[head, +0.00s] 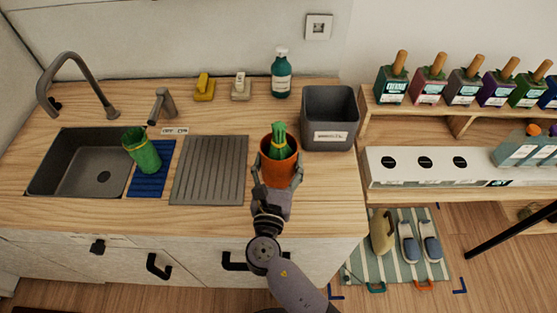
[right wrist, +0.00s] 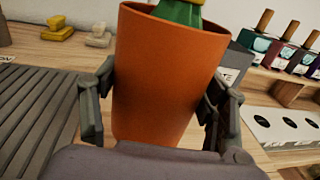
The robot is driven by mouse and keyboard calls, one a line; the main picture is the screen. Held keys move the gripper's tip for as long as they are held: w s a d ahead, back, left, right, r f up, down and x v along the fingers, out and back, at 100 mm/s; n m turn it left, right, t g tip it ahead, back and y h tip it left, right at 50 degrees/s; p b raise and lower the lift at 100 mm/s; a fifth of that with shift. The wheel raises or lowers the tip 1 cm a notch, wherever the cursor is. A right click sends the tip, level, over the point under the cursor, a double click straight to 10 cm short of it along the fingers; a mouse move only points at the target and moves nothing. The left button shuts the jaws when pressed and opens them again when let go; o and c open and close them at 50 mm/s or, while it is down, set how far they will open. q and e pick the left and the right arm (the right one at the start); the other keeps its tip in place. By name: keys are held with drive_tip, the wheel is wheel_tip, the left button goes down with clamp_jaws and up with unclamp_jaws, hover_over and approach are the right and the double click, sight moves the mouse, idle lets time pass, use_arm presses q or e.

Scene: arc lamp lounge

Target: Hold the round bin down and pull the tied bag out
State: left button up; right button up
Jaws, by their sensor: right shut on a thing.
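The round orange bin (head: 279,172) stands upright on the wooden counter, right of the ribbed drainboard. The green tied bag (head: 279,145) sits inside it, its gathered neck with a yellow tie rising above the rim. My right gripper (head: 277,176) is shut around the bin from the front, a finger on each side. In the right wrist view the orange bin (right wrist: 160,75) fills the space between the fingers, and the green bag (right wrist: 181,12) shows at its top. The bag's lower part is hidden inside the bin. My left gripper is in neither view.
A grey square bin (head: 329,118) stands just behind and right of the orange bin. A teal bottle (head: 281,75) stands behind.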

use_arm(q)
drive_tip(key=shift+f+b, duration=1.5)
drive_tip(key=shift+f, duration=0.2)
use_arm(e)
drive_tip(key=shift+f, duration=2.1)
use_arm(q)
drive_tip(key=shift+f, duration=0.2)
use_arm(e)
drive_tip(key=shift+f, duration=0.4)
